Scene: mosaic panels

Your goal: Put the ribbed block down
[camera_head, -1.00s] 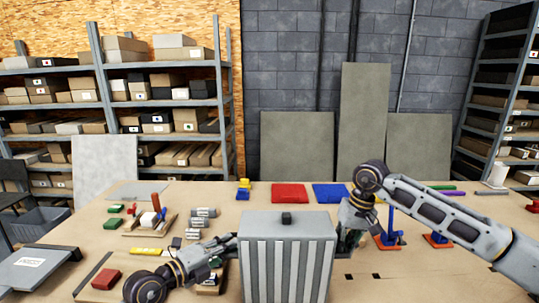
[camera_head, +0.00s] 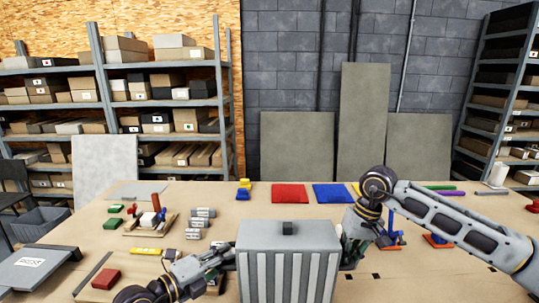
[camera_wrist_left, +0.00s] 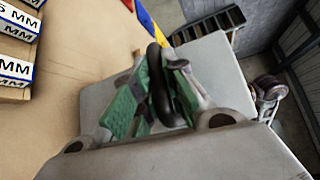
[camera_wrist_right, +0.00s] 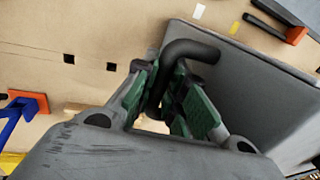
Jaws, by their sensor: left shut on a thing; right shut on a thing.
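The ribbed block (camera_head: 288,272) is large and grey, with vertical ribs on its front and a small dark knob on top. It is upright at the front middle of the table, between my grippers. My left gripper (camera_head: 225,257) is at its left side, shut on a black handle (camera_wrist_left: 157,72) in the left wrist view. My right gripper (camera_head: 349,252) is at its right side, shut on a bent black handle (camera_wrist_right: 196,48) in the right wrist view. The block's underside is out of view, so I cannot tell whether it touches the table.
The wooden table (camera_head: 110,248) holds red (camera_head: 290,194) and blue (camera_head: 333,194) panels behind the block. Blue and orange stands are behind my right arm. Bare tabletop shows right of the block.

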